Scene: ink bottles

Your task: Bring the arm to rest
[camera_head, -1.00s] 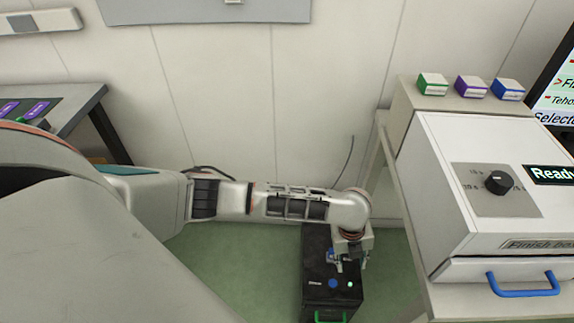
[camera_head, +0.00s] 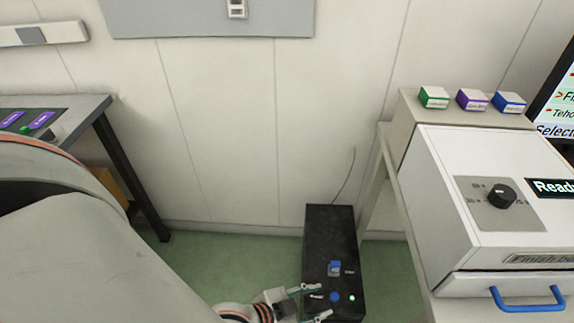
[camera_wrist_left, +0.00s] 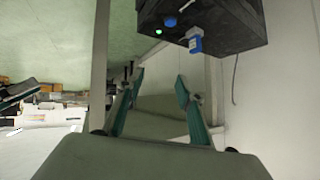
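My left gripper (camera_head: 308,303) is at the bottom of the head view, beside the front left of a black box (camera_head: 331,233) that stands on the green floor. Its two fingers are spread with nothing between them, as the left wrist view (camera_wrist_left: 160,98) also shows. The black box (camera_wrist_left: 225,22) is at the top of the wrist view, apart from the fingers there. A blue part (camera_head: 335,268) sits on the box's top, near a blue button and a lit green light. My right gripper is in neither view.
A white machine (camera_head: 440,190) with a black knob and a blue drawer handle (camera_head: 528,299) stands at right. Green, purple and blue small boxes (camera_head: 472,99) sit on a ledge behind it. A dark-edged table (camera_head: 90,103) is at left.

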